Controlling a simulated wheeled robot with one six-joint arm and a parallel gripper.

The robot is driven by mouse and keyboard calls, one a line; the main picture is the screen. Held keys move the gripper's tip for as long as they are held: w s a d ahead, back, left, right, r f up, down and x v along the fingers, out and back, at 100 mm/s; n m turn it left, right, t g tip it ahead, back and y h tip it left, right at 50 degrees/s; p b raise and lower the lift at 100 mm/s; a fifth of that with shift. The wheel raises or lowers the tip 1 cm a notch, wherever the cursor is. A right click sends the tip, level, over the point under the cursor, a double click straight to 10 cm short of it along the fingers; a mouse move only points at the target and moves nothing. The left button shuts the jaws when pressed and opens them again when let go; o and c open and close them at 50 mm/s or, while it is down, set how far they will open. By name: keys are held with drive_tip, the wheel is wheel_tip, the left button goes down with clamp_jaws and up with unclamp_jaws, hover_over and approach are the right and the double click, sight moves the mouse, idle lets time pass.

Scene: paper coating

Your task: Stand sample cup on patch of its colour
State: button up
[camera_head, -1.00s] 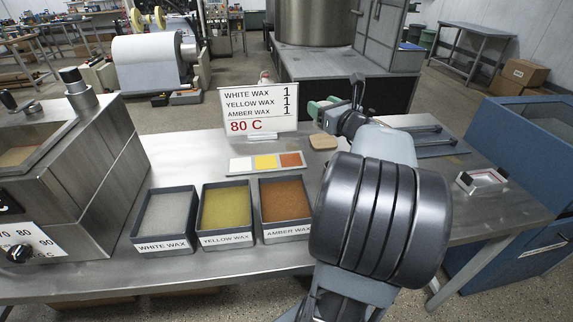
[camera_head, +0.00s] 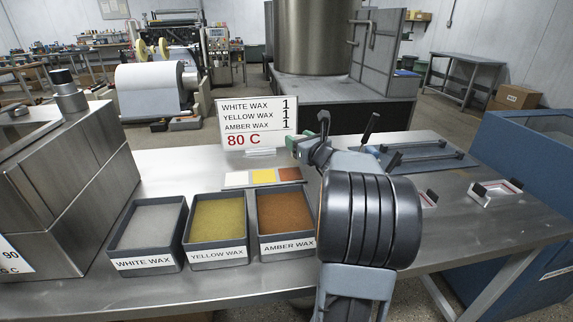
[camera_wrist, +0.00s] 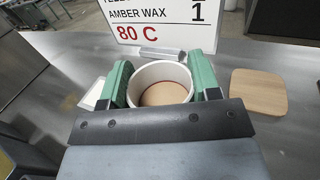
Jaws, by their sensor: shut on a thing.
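My gripper (camera_wrist: 165,82) is shut on a white round sample cup (camera_wrist: 163,73), seen from above between two green fingers in the wrist view. The cup's inside looks tan-brown. In the head view my gripper (camera_head: 303,148) is over the table, near the right end of the patch strip, and the cup cannot be made out there. The strip carries a white patch (camera_head: 236,179), a yellow patch (camera_head: 264,176) and an amber patch (camera_head: 289,174). In the wrist view a pale edge (camera_wrist: 93,93) shows left of the cup. What lies directly beneath the cup is hidden.
Trays of white wax (camera_head: 148,228), yellow wax (camera_head: 218,220) and amber wax (camera_head: 285,213) stand in front of the strip. A sign (camera_head: 257,125) stands behind it. A wooden square (camera_wrist: 258,91) lies right of the cup. A metal machine (camera_head: 70,190) stands at left.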

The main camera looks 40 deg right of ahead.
drive_tip(key=w+f, duration=0.2)
drive_tip(key=w+f+b, duration=0.1)
drive_tip(key=w+f, duration=0.1)
drive_tip(key=f, duration=0.1)
drive_tip(key=shift+w+a+f, duration=0.2)
drive_tip(key=shift+w, duration=0.05)
drive_tip(key=shift+w+f+b, duration=0.15)
drive_tip(key=shift+f+b, duration=0.1)
drive_tip(key=shift+f, duration=0.65)
drive_tip(key=shift+w+f+b, duration=0.1)
drive_tip(key=shift+f+b, duration=0.1)
drive_tip(key=shift+f, duration=0.7)
drive_tip(key=shift+f, duration=0.1)
drive_tip(key=o, duration=0.9)
drive_tip(key=shift+s+r, duration=0.1)
drive_tip(key=shift+r, duration=0.1)
drive_tip(key=s, duration=1.1)
drive_tip(key=shift+s+a+f, duration=0.1)
drive_tip(key=shift+s+a, duration=0.25)
drive_tip(key=shift+s, duration=0.05)
